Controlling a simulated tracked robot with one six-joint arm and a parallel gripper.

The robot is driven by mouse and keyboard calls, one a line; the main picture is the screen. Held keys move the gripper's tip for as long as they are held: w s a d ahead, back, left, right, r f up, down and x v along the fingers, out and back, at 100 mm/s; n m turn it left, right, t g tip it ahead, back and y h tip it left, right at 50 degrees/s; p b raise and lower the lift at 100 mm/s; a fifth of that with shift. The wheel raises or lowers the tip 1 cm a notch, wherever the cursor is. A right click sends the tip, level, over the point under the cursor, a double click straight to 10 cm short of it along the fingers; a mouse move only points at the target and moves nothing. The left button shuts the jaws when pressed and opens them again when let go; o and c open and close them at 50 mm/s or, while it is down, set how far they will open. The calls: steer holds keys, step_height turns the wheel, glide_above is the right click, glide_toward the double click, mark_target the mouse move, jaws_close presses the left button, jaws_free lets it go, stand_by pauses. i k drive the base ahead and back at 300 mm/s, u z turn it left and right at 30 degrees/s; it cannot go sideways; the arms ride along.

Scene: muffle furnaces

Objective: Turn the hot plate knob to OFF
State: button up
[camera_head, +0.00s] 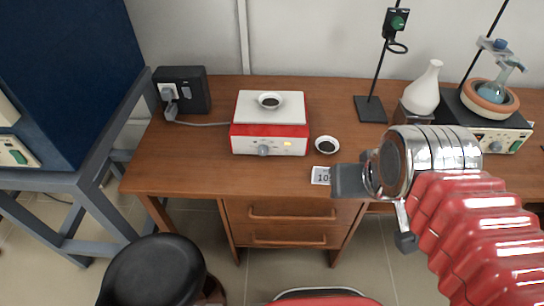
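The hot plate (242,143) is a red and white box with a white top, standing on the wooden desk. Its grey knob (263,150) is on the lower front face, and a small yellowish light shows to the right of it. The knob's pointer is too small to read. A small dish with dark contents (270,100) sits on the plate top. My gripper (374,212) is to the right of and nearer than the hot plate, apart from it. Its two dark fingers are spread, with nothing seen between them.
A small dish (327,145) and a numbered card (321,175) lie on the desk (190,165) between hot plate and gripper. Right are a stand (370,108), a white flask (424,92) and another heater (500,138). A black stool (155,272) stands in front.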

mark_target(263, 151)
steer(key=z, duration=0.05)
steer(key=k, duration=1.25)
steer(key=u, duration=1.5)
steer(key=i, duration=1)
steer(key=u, duration=0.05)
